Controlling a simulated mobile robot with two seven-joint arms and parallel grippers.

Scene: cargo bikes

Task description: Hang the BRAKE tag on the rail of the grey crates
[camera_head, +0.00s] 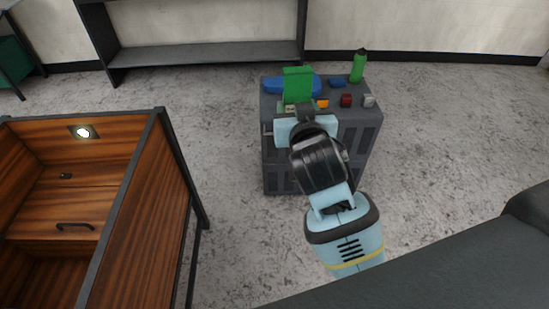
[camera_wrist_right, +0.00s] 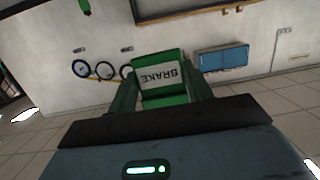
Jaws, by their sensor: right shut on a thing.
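The green BRAKE tag (camera_wrist_right: 165,77) with its white label is between the fingers of my right gripper (camera_wrist_right: 160,98) in the right wrist view; the lettering appears upside down. In the head view my right gripper (camera_head: 298,112) is shut on the tag (camera_head: 297,82), at the near left side of the grey crates (camera_head: 350,138). The tag's green part stands up in front of the crates' top. A short bar shows at the crates' left front edge, but my gripper and arm hide most of the front, so I cannot tell the rail's full course. My left gripper is out of view.
A wooden cargo box (camera_head: 140,215) stands at left. A dark shelf (camera_head: 205,54) stands behind. Floor right of the crates is clear.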

